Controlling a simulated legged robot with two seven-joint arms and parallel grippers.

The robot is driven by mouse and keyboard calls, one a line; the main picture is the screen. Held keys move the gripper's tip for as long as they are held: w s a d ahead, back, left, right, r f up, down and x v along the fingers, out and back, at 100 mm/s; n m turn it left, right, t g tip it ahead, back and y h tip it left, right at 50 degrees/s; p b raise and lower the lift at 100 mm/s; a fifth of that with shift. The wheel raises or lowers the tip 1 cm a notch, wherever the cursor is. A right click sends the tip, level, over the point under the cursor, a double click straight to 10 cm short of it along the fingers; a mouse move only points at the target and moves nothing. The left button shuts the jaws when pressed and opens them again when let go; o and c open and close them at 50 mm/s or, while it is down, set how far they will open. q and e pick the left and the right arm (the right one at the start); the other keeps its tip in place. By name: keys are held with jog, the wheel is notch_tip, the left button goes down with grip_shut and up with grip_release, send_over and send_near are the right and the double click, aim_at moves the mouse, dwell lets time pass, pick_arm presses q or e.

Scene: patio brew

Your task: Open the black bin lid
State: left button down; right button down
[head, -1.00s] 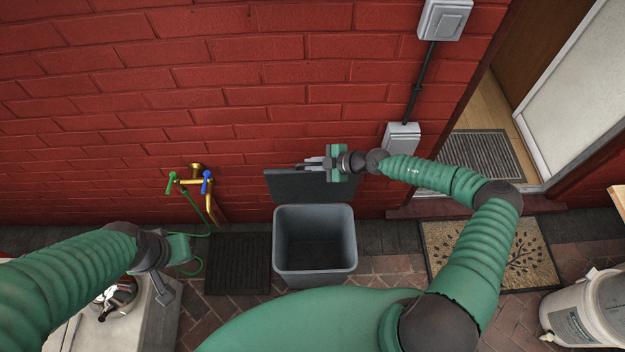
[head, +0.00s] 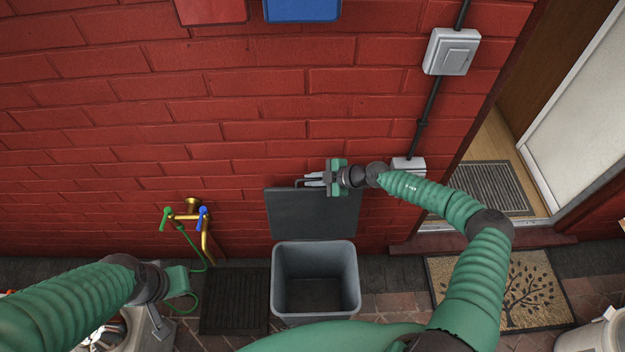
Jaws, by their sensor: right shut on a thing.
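The bin (head: 353,280) is a dark grey open box on the ground by the brick wall, and its inside looks empty. Its dark lid (head: 312,218) stands raised behind the opening, close to the wall. My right gripper (head: 314,181) is at the lid's top edge, shut on the lid; the exact contact is small and partly hidden. My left gripper (head: 172,300) is low at the left, away from the bin, and its fingers are too unclear to tell open from shut.
A brass tap (head: 188,216) with green and blue handles and a green hose is left of the bin. A dark mat (head: 235,302) lies beside the bin. A patterned doormat (head: 520,290) lies before the doorway at right. A white bucket (head: 597,335) stands lower right.

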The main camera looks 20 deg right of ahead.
jog(key=c, duration=1.8)
grip_release()
jog(key=shift+f, duration=0.15)
jog(key=shift+o, duration=0.2)
jog(key=shift+s, duration=0.1)
jog(key=p+v, duration=0.1)
jog(key=v, duration=1.5)
jog(key=shift+d+r, duration=0.2)
jog(key=shift+r, duration=0.15)
jog(key=shift+s+d, duration=0.1)
jog(key=shift+d, duration=0.05)
